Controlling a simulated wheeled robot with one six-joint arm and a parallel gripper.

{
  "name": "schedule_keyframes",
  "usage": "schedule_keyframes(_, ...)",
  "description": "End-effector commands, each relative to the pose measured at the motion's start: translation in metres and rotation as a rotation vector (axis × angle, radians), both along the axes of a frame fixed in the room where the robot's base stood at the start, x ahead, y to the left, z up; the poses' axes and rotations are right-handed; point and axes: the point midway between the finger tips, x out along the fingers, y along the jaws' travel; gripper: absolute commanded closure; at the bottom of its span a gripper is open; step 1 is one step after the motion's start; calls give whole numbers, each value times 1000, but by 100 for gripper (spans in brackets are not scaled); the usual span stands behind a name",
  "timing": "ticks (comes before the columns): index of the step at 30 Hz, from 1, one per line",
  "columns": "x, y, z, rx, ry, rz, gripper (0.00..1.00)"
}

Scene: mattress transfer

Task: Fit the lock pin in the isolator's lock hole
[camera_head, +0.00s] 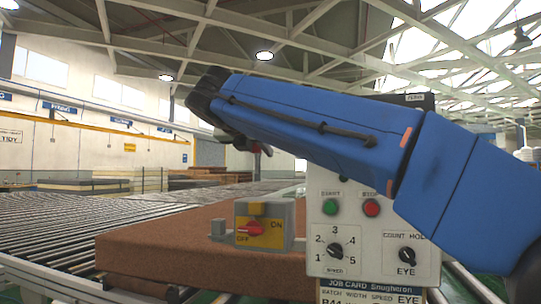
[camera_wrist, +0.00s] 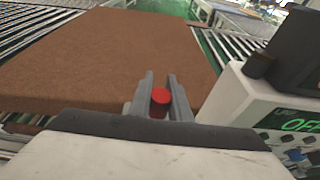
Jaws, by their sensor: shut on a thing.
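The isolator (camera_head: 264,237) is a grey box with a yellow plate and a red rotary handle between the words OFF and ON. It stands in front of the brown mattress in the head view; I cannot make out its lock hole. My gripper (camera_wrist: 160,94) is shut on the red lock pin (camera_wrist: 159,97), whose round red end shows between the two grey fingers in the wrist view. In the head view my blue arm crosses above the isolator and the control panel, and the gripper is mostly hidden behind it. The isolator is not clearly seen in the wrist view.
The brown mattress (camera_wrist: 110,55) lies on the roller conveyor (camera_head: 50,235). A grey control panel (camera_head: 350,238) with a green and a red button and dials stands right of the isolator, partly behind my arm. A box with a green OFF display (camera_wrist: 297,125) is at right in the wrist view.

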Motion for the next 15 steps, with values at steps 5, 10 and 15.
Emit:
schedule_keyframes(5,0,0,0,0,0,0,100)
schedule_keyframes(10,0,0,-1,0,0,0,100)
schedule_keyframes(15,0,0,-7,1,0,-1,100)
